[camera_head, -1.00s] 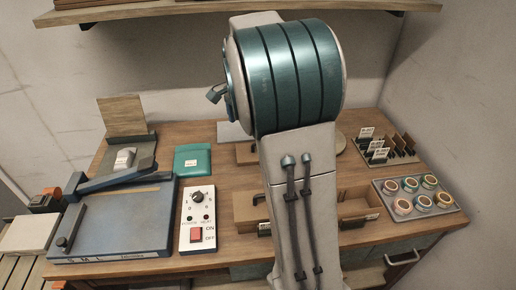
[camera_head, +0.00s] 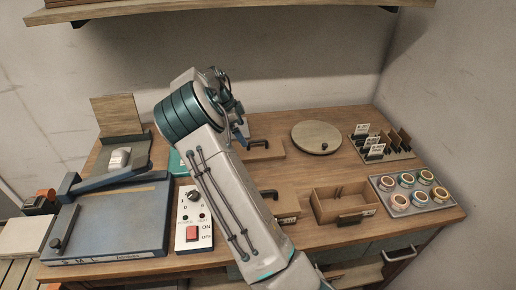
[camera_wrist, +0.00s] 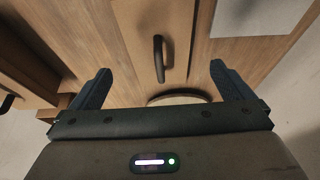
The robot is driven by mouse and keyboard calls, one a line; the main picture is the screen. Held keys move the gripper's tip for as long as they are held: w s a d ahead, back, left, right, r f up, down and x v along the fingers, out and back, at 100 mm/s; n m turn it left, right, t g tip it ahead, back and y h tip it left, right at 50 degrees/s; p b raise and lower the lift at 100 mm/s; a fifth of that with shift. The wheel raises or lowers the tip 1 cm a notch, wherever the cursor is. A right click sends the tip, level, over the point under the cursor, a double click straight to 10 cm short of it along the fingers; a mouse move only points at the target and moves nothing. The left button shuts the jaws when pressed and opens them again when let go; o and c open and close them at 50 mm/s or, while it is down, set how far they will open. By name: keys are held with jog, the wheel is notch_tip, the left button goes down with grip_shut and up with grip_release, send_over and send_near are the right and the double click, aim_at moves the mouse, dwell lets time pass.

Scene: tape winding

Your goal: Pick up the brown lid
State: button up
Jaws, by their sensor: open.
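A flat brown lid (camera_head: 268,153) with a dark bar handle lies on the table near the back, partly hidden by my arm. In the wrist view the same lid (camera_wrist: 139,30) is below my gripper, its handle upright in the picture between the two fingers. My gripper (camera_wrist: 160,69) is open and empty, with one finger on each side of the handle and apart from it. In the head view my gripper (camera_head: 242,130) is mostly hidden behind my wrist, close to the lid's left side.
Nearer stand a brown box with a dark handle on top (camera_head: 286,206), partly behind my arm, and an open brown box (camera_head: 345,204). A round wooden disc (camera_head: 316,134) lies right of the lid. A tray of rolls (camera_head: 412,205) and a card rack (camera_head: 402,154) stand farther right.

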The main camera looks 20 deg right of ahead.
aim_at(245, 150)
jog(key=x, duration=0.3)
jog(key=shift+f, duration=0.2)
jog(key=shift+a+p+x, duration=0.2)
jog(key=shift+p+x, duration=0.4)
jog(key=shift+x, duration=0.75)
jog(key=shift+a+p+x, duration=0.25)
jog(key=shift+p+x, duration=0.3)
jog(key=shift+x, duration=0.8)
jog(key=shift+f, duration=0.15)
jog(key=c, duration=0.7)
